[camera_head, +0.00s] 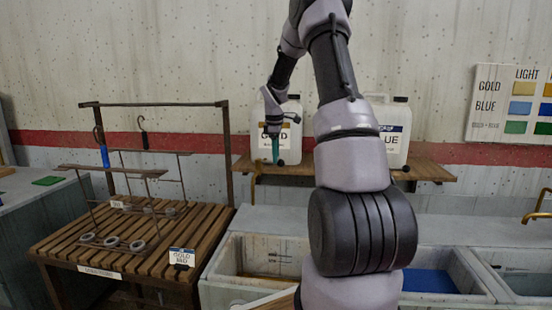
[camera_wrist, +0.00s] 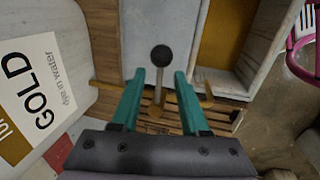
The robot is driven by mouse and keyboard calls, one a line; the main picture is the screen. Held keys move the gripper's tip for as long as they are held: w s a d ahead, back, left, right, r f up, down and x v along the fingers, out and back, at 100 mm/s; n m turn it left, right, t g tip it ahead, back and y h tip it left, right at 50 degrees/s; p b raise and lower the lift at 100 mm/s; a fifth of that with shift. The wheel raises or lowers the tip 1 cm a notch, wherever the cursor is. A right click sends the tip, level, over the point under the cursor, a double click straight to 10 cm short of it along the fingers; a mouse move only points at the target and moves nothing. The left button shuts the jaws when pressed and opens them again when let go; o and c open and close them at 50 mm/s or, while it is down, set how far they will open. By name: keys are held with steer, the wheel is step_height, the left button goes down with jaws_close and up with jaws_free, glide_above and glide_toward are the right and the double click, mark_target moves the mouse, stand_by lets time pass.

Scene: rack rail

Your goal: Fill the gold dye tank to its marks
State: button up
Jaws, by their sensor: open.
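The white gold dye jug (camera_head: 269,118) stands on the wall shelf, and its GOLD label (camera_wrist: 32,95) fills the left of the wrist view. Its tap has a rod with a black knob (camera_wrist: 161,56) and a brass spout (camera_wrist: 207,92). My gripper (camera_wrist: 160,74) is open, its teal fingers on either side of the rod below the knob. I cannot tell whether they touch it. The gold tank (camera_head: 229,259) is below, with brownish liquid (camera_head: 262,276) low inside and dark marks on its back wall. My arm hides part of it. No stream shows from the spout.
A blue dye jug (camera_head: 398,149) stands on the shelf (camera_head: 432,171) at right, above a tank with blue liquid (camera_head: 428,281). A slatted table (camera_head: 95,244) with a hanging frame and a gold card (camera_head: 182,257) is at left. A colour chart (camera_head: 497,99) hangs at right.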

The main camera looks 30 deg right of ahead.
steer(key=shift+w+d+f, duration=0.1)
steer(key=shift+w+f, duration=0.05)
steer(key=shift+f, duration=0.65)
jaws_close()
